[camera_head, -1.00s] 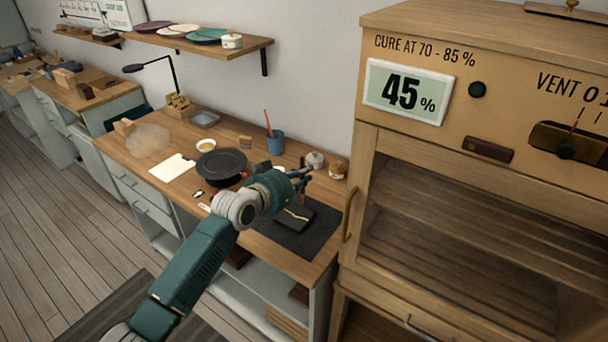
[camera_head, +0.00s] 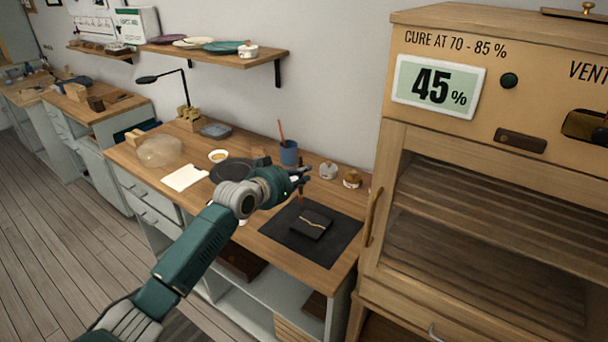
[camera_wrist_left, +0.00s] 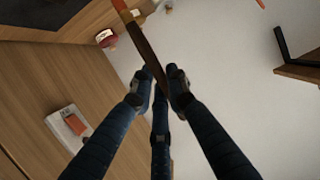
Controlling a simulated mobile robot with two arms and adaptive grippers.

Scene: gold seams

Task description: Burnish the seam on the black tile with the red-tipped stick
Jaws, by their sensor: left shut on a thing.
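The black tile (camera_head: 311,225) lies on a dark mat (camera_head: 334,245) at the right of the bench, a gold seam running across its top. My left gripper (camera_head: 300,178) is above and behind the tile, apart from it. It is shut on a slim brown stick (camera_wrist_left: 146,50), which has a pale band and an orange-tan part near the picture's top edge in the left wrist view. My right gripper is not in view.
A blue cup (camera_head: 289,153) with a red stick stands behind the gripper. Two small jars (camera_head: 328,170) (camera_head: 352,179) stand right of it. A dark round plate (camera_head: 230,171) is partly behind my arm. The wooden cabinet (camera_head: 395,170) rises at the bench's right end.

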